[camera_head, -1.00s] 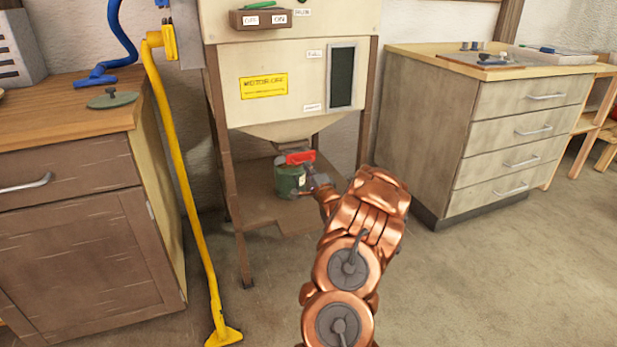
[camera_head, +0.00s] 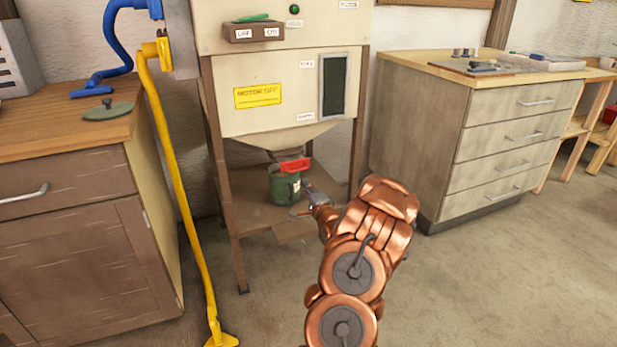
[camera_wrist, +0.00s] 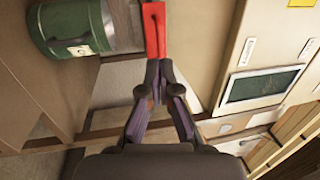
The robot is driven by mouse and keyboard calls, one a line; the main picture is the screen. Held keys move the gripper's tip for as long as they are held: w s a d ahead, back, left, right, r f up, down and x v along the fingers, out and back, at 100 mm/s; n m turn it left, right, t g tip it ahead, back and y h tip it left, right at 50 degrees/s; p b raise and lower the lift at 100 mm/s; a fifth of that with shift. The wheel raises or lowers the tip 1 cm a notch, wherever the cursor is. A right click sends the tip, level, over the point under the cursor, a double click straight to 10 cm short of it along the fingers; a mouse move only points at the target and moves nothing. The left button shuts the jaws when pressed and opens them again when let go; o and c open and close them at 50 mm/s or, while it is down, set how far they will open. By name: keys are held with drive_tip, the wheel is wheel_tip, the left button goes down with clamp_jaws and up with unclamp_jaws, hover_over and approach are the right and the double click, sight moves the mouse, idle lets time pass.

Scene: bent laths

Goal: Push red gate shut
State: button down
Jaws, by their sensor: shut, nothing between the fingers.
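The red gate (camera_head: 293,165) is a small red bar below the hopper's funnel, just above a green can (camera_head: 286,189). In the wrist view the red gate (camera_wrist: 154,28) stands upright in the picture, straight ahead of my fingers. My gripper (camera_head: 297,212) is in front of and below the gate in the head view, with a visible space between them. In the wrist view the fingertips of my gripper (camera_wrist: 157,66) are together and empty, in line with the red bar's near end. How far the gate is slid in cannot be told.
The cream hopper cabinet (camera_head: 285,70) stands on brown legs over a low shelf (camera_head: 245,210). A yellow pole (camera_head: 180,190) and wooden cabinet (camera_head: 80,240) stand left. A drawer cabinet (camera_head: 450,140) stands right. The floor between is clear.

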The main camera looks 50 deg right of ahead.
drive_tip(key=p+v, duration=0.1)
drive_tip(key=v, duration=0.7)
drive_tip(key=shift+s+p, duration=0.4)
drive_tip(key=shift+s, duration=0.05)
drive_tip(key=shift+d, duration=0.15)
